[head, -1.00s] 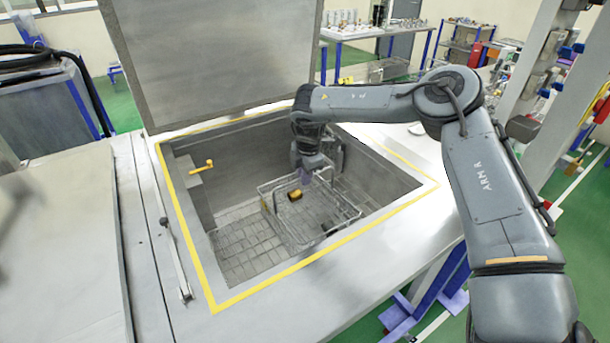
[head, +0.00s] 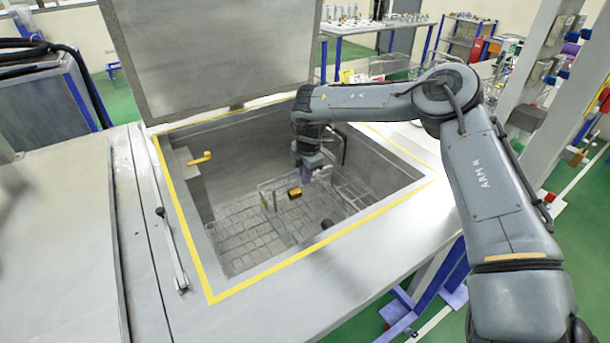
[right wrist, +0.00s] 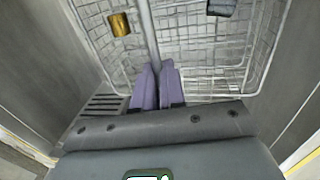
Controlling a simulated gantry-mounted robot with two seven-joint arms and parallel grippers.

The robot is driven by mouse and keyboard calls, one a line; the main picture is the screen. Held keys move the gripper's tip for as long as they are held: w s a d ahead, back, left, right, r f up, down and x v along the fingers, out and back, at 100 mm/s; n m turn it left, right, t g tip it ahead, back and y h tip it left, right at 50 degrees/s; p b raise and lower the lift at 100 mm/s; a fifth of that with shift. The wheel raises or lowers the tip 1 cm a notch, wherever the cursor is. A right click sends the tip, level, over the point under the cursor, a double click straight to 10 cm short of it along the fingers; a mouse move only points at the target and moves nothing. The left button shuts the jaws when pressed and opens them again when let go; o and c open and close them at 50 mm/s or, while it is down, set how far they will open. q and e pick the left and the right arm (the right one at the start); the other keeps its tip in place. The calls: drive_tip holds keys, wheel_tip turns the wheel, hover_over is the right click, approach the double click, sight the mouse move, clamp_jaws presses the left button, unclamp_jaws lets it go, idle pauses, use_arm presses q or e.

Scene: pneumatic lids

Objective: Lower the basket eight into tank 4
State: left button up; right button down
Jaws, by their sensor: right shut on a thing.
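My right gripper (head: 316,174) reaches down into the open tank (head: 235,170), whose rim is outlined in yellow. Its purple fingers (right wrist: 158,72) are shut on the upright bar of the wire basket (right wrist: 190,50). In the head view the basket (head: 265,195) hangs level, deep inside the tank, close above the gridded floor; I cannot tell if it touches. It holds a brass-coloured piece (head: 294,192) and a dark piece (head: 327,224). No number is readable on the basket or tank. My left gripper is out of view.
The tank's raised lid (head: 210,60) stands behind the opening. A yellow-handled fitting (head: 200,158) sticks out from the tank's left wall. A closed flat cover (head: 55,240) lies to the left. Tank walls surround the basket closely on the right.

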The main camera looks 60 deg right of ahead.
drive_tip(key=shift+w, duration=0.1)
idle(0.3)
drive_tip(key=shift+f+b, duration=0.55)
drive_tip(key=shift+d+f, duration=0.15)
drive_tip(key=shift+f, duration=0.15)
